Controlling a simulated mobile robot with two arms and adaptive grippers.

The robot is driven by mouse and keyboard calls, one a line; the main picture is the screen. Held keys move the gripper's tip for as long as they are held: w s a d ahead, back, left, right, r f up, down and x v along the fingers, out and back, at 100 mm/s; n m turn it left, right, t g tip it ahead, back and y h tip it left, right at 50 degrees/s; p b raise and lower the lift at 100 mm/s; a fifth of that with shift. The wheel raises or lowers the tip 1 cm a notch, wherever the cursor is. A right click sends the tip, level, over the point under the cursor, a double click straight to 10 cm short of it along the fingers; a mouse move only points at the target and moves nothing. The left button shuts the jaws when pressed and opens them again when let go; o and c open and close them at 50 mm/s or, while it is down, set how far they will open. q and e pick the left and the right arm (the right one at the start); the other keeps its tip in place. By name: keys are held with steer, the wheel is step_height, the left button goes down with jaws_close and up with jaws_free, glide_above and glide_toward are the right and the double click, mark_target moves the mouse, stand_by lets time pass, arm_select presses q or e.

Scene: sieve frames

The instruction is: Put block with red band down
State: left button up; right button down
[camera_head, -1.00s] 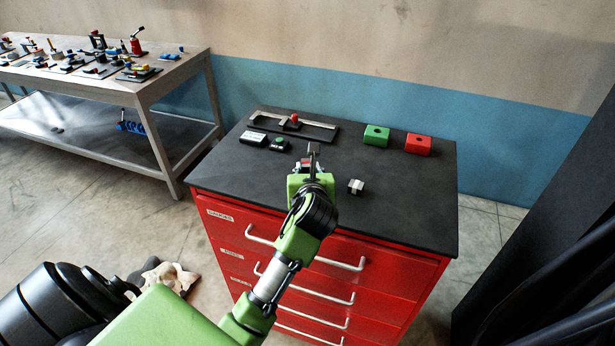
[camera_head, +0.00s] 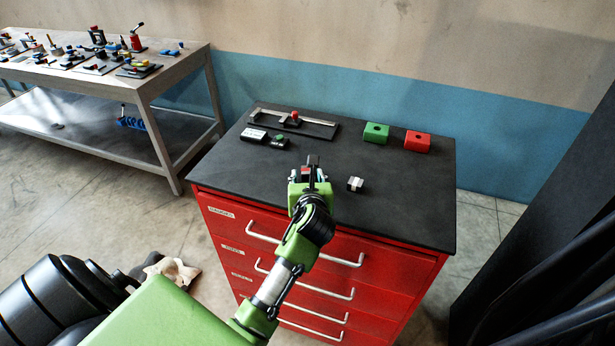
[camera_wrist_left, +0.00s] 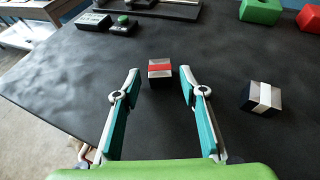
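The block with the red band (camera_wrist_left: 160,70), silver and dark with a red stripe, sits on the black cabinet top (camera_head: 400,205). My left gripper (camera_wrist_left: 159,82) is open, with its fingertips left and right of the block and a visible gap on each side. In the head view the left gripper (camera_head: 309,172) is over the front part of the cabinet top and partly hides this block. A second block with a white band (camera_wrist_left: 262,97) stands to the right; it also shows in the head view (camera_head: 355,184). My right gripper is not in view.
A caliper-like gauge (camera_head: 292,122), a white-labelled box (camera_head: 254,135) and a small box with a green button (camera_head: 279,142) lie at the back left. A green block (camera_head: 376,133) and a red block (camera_head: 417,142), both holed, stand at the back right. The right front is clear.

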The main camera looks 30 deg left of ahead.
arm_select(q)
steer(key=shift+r, duration=0.2)
steer(key=b+v, duration=0.2)
steer(key=v, duration=0.8)
steer(key=shift+s+d, duration=0.25)
steer(key=shift+s+d+r, duration=0.25)
steer(key=shift+s+d, duration=0.1)
steer(key=shift+s, duration=0.2)
